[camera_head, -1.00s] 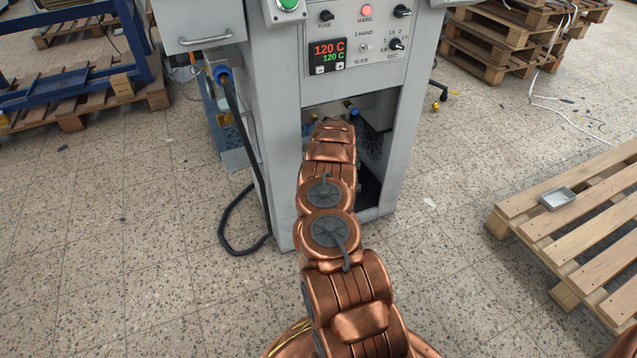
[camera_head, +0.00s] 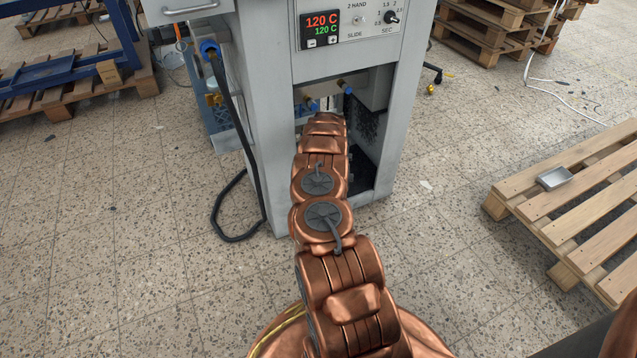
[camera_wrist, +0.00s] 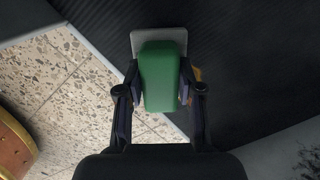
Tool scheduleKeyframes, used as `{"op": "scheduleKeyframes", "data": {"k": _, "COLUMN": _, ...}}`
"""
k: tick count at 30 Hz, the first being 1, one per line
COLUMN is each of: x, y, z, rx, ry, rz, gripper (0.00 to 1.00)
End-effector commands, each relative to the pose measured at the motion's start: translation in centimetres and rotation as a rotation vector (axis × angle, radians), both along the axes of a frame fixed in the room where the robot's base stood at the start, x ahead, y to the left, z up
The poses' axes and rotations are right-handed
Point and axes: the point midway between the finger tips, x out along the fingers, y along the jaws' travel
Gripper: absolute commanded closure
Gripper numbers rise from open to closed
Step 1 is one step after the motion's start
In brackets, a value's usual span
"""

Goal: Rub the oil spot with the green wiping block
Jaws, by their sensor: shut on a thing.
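In the wrist view my gripper (camera_wrist: 158,88) is shut on the green wiping block (camera_wrist: 159,70), with one finger on each side of it. A pale grey rounded plate (camera_wrist: 177,36) shows behind the block's far end; I cannot tell whether they touch. A small amber patch (camera_wrist: 197,74) shows beside the right finger, on or over a dark ribbed surface (camera_wrist: 235,60). It may be the oil spot, but it is mostly hidden. In the head view my arm reaches into the machine's lower opening, and the gripper and block are hidden there.
The grey machine (camera_head: 262,110) has side walls close around my arm. A black cable (camera_head: 222,232) loops on the floor at its left. A wooden pallet (camera_head: 560,205) with a small metal tray (camera_head: 554,178) stands at the right. Tiled floor between is clear.

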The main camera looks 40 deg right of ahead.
Motion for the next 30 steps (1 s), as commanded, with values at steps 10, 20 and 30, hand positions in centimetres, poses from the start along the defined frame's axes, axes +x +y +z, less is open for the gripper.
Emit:
{"op": "scheduleKeyframes", "data": {"k": 10, "x": 0.04, "y": -0.02, "z": -0.01, "rx": 0.000, "ry": -0.001, "rz": 0.000, "gripper": 1.00}}
{"op": "scheduleKeyframes", "data": {"k": 20, "x": 0.04, "y": -0.02, "z": -0.10, "rx": -0.001, "ry": -0.001, "rz": 0.000, "gripper": 1.00}}
{"op": "scheduleKeyframes", "data": {"k": 30, "x": 0.04, "y": -0.01, "z": -0.63, "rx": 0.000, "ry": 0.000, "rz": 0.000, "gripper": 1.00}}
